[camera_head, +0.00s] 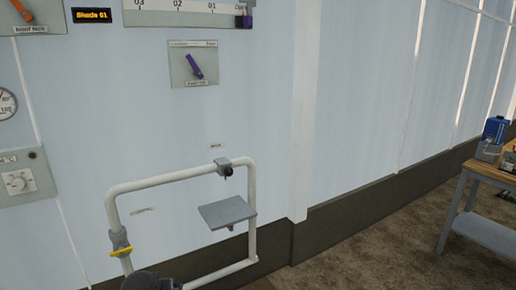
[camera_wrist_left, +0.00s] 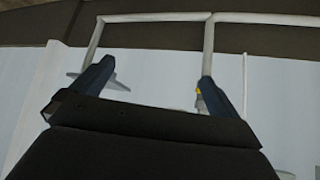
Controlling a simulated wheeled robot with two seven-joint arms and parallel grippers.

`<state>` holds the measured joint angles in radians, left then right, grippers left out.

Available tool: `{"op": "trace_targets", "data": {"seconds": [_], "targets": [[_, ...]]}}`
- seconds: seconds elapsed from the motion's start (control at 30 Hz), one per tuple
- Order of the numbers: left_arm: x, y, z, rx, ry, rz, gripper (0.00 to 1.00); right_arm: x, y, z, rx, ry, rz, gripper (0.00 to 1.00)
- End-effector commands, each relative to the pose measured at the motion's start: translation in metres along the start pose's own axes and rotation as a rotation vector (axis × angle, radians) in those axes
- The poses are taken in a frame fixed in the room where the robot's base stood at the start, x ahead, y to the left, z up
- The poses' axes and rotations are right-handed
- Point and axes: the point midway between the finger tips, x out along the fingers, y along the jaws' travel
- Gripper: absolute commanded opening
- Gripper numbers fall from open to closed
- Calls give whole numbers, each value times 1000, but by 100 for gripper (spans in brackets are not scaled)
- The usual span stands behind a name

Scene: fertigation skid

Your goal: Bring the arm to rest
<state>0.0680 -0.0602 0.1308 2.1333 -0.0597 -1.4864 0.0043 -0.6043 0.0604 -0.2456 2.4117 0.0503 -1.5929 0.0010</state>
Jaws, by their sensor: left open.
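My left gripper (camera_wrist_left: 156,70) shows in the left wrist view with its two dark blue fingers spread wide apart. It is open, and nothing is held between the fingers. Behind the fingers, the white pipe frame (camera_wrist_left: 150,17) appears upside down, with pale wall between its posts. How far the fingers are from the frame is hard to tell. In the head view the pipe frame (camera_head: 165,181) stands before the wall, and a dark rounded part, probably of my left arm, shows at the bottom edge. My right gripper is in neither view.
The frame carries a grey shelf plate (camera_head: 227,212), a black-knobbed fitting (camera_head: 224,168) and a yellow-handled valve (camera_head: 121,252). A purple-handled switch panel (camera_head: 194,64) hangs on the wall. A workbench (camera_head: 490,172) stands at right. Floor between is clear.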

Motion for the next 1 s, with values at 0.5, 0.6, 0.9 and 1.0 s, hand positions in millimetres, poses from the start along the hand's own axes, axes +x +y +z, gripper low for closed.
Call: {"op": "trace_targets", "data": {"seconds": [0.5,0.6,0.9,1.0], "targets": [[-120,100,191,239,-212,212,100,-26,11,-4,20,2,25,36],[-136,108,228,266,-259,235,100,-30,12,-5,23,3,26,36],[-163,105,338,303,-441,258,100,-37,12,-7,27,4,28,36],[-169,101,359,303,-479,256,100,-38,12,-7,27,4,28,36]]}}
